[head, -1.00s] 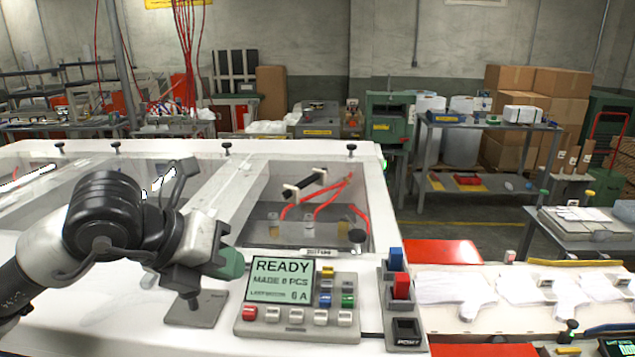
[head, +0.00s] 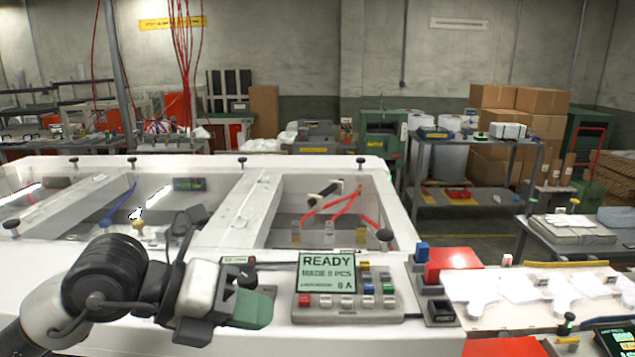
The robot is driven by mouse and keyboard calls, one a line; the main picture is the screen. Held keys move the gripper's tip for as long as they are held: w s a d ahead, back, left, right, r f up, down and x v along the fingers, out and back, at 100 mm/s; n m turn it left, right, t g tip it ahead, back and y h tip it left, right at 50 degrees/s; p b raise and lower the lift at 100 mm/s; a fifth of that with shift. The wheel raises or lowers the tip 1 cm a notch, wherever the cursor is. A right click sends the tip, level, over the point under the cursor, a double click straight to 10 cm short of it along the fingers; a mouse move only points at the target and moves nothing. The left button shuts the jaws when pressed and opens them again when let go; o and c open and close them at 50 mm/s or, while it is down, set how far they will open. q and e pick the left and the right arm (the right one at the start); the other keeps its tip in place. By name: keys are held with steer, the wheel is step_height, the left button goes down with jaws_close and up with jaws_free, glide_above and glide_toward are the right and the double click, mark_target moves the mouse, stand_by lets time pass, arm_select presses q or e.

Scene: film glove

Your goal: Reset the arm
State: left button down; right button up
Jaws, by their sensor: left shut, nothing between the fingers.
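My left arm comes in from the lower left of the head view, in front of the white machine (head: 330,256). My right arm and gripper are not in view.
White gloves (head: 495,290) lie on a table at the right.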

arm_select(q)
steer(key=s+d+r+n+g+h, duration=0.1)
steer(key=s+d+r+g+h, duration=0.2)
steer(key=h, duration=0.5)
steer(key=w+a+f+n+t+y, duration=0.3)
steer(key=a+n+t+y, duration=0.25)
steer(key=n+t, duration=0.7)
steer(key=w+a+f+n+t+y, duration=0.2)
steer(key=a+n+t+y, duration=0.4)
steer(key=n+t, duration=0.65)
steer(key=a+f+n+g+y, duration=0.3)
steer(key=f+n+g+y, duration=0.5)
steer(key=f, duration=0.3)
steer(key=s+a+f+n+g, duration=0.25)
steer(key=s+f+g, duration=1.15)
steer(key=s+f, duration=0.7)
step_height(320, 180, down, 26)
steer(key=r+g, duration=0.1)
steer(key=s+a+f+g, duration=0.1)
steer(key=s+a+f, duration=0.1)
steer(key=s+f, duration=1.4)
steer(key=shift+f, duration=0.75)
